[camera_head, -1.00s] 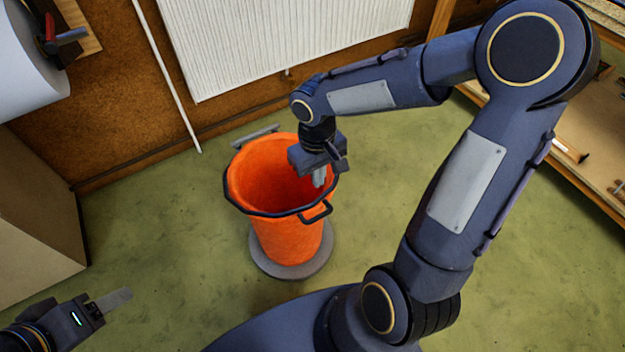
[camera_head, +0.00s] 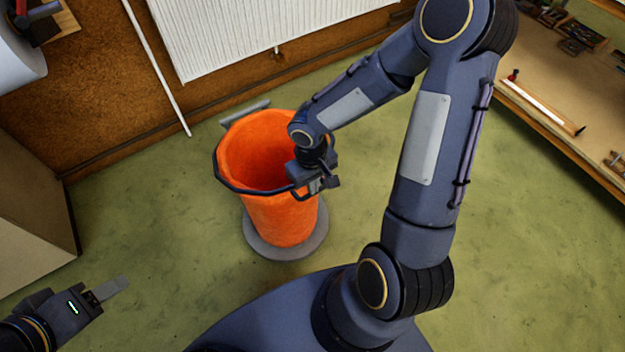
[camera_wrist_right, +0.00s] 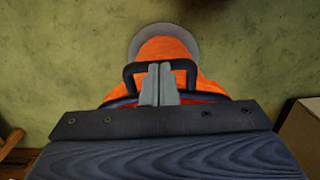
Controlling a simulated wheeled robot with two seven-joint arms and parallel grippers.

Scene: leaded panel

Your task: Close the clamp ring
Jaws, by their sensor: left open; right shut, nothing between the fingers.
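An orange bin (camera_head: 280,215) stands upright on a round grey base (camera_head: 262,247). A dark ring (camera_head: 224,180), which looks like the clamp ring, runs around its rim. A dark loop-shaped handle (camera_wrist_right: 129,78) juts outward from the rim in the right wrist view. My right gripper (camera_head: 318,186) is at the bin's front right rim; its shut, empty fingers (camera_wrist_right: 160,84) overlap the loop in the wrist view. I cannot tell whether they touch it. The gripper partly hides the loop in the head view. My left gripper (camera_head: 113,288) is open, low at the left, away from the bin.
A grey bar (camera_head: 245,112) shows at the bin's back edge. A white radiator (camera_head: 260,35) is on the brown wall behind. A wooden bench (camera_head: 560,120) stands at the right and a pale box (camera_head: 35,210) at the left. Green floor around the bin is clear.

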